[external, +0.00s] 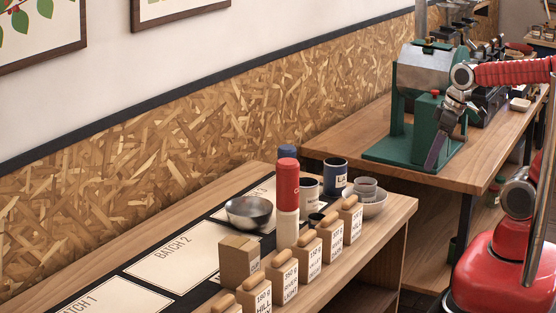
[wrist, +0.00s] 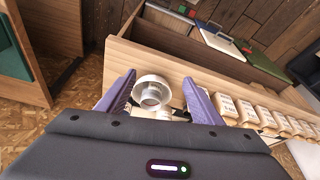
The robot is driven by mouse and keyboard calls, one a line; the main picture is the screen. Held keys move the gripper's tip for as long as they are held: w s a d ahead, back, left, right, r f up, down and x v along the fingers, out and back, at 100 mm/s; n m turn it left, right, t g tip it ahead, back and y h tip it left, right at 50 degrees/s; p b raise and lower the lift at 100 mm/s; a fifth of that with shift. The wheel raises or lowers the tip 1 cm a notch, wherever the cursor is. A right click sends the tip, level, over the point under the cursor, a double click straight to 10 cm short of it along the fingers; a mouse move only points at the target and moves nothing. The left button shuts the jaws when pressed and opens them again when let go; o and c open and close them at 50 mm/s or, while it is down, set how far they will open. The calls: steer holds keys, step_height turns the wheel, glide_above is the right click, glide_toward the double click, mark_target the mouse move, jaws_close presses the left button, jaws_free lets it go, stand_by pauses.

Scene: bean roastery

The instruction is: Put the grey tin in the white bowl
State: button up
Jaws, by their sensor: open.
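The white bowl (external: 375,210) stands near the right end of the front bench. The small grey tin (external: 365,185) appears to be inside it, its top above the rim. In the wrist view the white bowl (wrist: 152,80) shows between and beyond my fingertips, with the grey tin (wrist: 151,98) within its outline. My gripper (external: 434,163) is raised to the right of the bowl, apart from it, in front of the green machine. Its fingers (wrist: 160,78) are spread with nothing between them. The tin's base is hidden by the bowl.
Several labelled bags (external: 307,257) line the front edge. A steel bowl (external: 249,213) sits farther left. A green machine (external: 410,140) occupies the rear bench.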

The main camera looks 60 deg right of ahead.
steer(key=s+m+t, duration=0.1)
steer(key=r+m+t+h, duration=0.1)
steer(key=shift+s+d+m, duration=0.2)
steer(key=shift+s+m, duration=0.1)
steer(key=shift+s, duration=0.05)
